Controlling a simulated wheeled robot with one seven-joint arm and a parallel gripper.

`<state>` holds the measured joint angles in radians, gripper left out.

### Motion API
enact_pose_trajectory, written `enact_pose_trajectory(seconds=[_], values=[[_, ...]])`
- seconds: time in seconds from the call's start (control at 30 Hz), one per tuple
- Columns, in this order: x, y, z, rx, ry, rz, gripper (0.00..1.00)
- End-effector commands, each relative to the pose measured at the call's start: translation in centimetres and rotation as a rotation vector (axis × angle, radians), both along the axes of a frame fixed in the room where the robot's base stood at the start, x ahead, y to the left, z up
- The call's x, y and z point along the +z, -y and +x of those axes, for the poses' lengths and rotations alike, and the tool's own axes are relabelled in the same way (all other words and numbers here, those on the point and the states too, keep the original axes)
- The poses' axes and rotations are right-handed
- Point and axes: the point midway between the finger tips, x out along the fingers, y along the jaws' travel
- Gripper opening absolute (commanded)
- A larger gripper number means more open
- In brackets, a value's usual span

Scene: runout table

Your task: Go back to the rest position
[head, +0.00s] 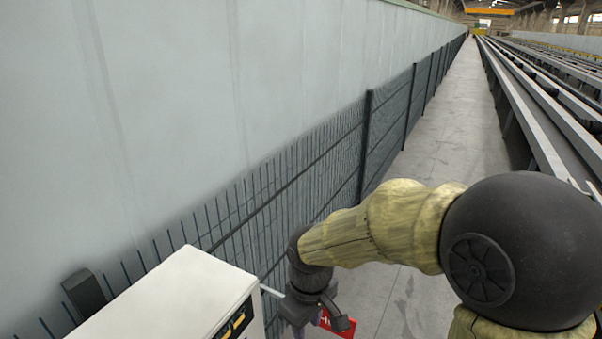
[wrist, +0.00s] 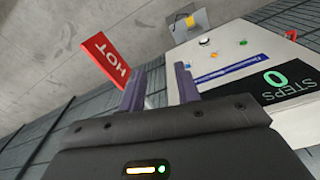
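My gripper (wrist: 160,82) is in the wrist view with its two dark purple fingers apart. I see nothing held between them. In the head view my gripper (head: 303,322) hangs low at the bottom edge, right of a white cabinet (head: 165,300), and its fingertips are mostly cut off. A red sign reading HOT (wrist: 105,60) is just left of the fingers in the wrist view. It also shows in the head view (head: 340,326), partly hidden by my wrist.
The cabinet's panel (wrist: 215,50) has buttons and a display (wrist: 275,85) reading 0 STEPS. A thin pale rod (head: 272,291) sticks out from the cabinet towards my wrist. A mesh fence (head: 270,205) runs along the left. Long rails (head: 545,125) run right of the clear aisle (head: 455,130).

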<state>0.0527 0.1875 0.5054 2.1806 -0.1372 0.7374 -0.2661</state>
Motion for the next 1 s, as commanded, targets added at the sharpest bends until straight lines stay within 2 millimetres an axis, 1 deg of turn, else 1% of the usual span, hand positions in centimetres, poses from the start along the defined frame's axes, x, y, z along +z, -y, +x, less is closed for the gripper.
enact_pose_trajectory(seconds=[0.03,0.17,0.27,0.3,0.4,0.5,0.63,1.0], values=[[-1.5,0.9,-0.2,-0.039,0.005,0.0,0.33],[-4.2,3.5,-0.6,-0.177,0.027,0.008,0.33],[-7.1,6.3,-1.3,-0.322,0.054,0.02,0.33],[-8.4,7.5,-1.8,-0.393,0.068,0.029,0.33],[-11.3,10.6,-3.0,-0.573,0.102,0.053,0.33],[-13.1,12.8,-4.1,-0.711,0.134,0.076,0.33],[-13.8,14.0,-4.8,-0.798,0.153,0.091,0.33],[-13.5,14.1,-4.8,-0.804,0.154,0.093,0.33]])
